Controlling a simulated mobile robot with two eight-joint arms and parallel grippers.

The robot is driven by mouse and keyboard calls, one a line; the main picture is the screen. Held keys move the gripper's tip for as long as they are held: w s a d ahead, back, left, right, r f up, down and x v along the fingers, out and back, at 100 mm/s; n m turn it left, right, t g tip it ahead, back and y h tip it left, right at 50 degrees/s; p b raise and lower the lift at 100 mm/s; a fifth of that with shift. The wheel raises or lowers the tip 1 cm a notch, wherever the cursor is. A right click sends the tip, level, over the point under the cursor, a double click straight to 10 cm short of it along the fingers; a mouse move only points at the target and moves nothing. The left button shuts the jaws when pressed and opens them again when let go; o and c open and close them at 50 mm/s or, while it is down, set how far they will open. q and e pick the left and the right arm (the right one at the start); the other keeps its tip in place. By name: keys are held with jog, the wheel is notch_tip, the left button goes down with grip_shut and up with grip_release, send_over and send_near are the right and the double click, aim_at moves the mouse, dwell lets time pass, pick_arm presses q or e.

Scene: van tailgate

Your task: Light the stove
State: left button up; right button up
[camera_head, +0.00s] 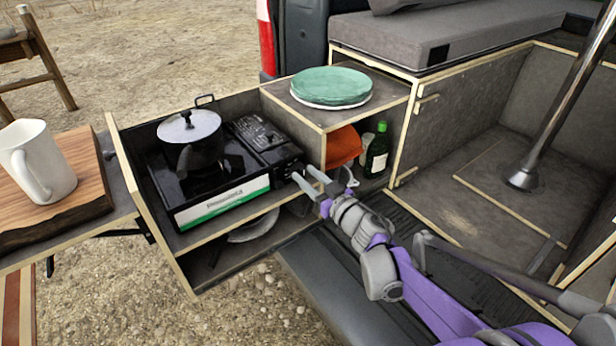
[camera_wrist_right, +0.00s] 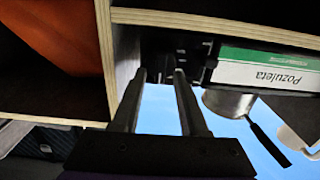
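The camping stove (camera_head: 222,204) is a black portable burner with a white and green label on its front, set in the pulled-out wooden drawer. A lidded pot (camera_head: 192,140) stands on it. My right gripper (camera_head: 308,177) is open and empty, just right of the stove's front right end. In the right wrist view, which looks upside down, the two fingers (camera_wrist_right: 160,78) are apart and point at a dark part at the end of the stove label (camera_wrist_right: 265,72). The knob cannot be made out clearly. I see no flame; the pot covers the burner. My left gripper is not in view.
A wooden panel (camera_wrist_right: 122,70) runs close beside the fingers. The shelf holds green plates (camera_head: 331,86) on top, with an orange cloth (camera_head: 343,146) and green bottle (camera_head: 377,152) below. A white mug (camera_head: 38,158) stands on a board at left.

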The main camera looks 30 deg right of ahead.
grip_shut()
jog(key=shift+n, duration=0.3)
jog(key=n+p, duration=0.2)
jog(key=n, duration=0.2)
jog(key=shift+a, duration=0.2)
jog(key=n, duration=0.3)
jog(key=n+p, duration=0.1)
jog(key=n, duration=0.1)
jog(key=shift+a+f+n, duration=0.2)
jog(key=shift+n, duration=0.2)
jog(key=n, duration=0.4)
jog(key=n+p, duration=0.1)
jog(key=n, duration=0.4)
jog(key=f+n, duration=0.1)
jog(key=n, duration=0.3)
jog(key=shift+n+p, duration=0.3)
jog(key=shift+n, duration=0.1)
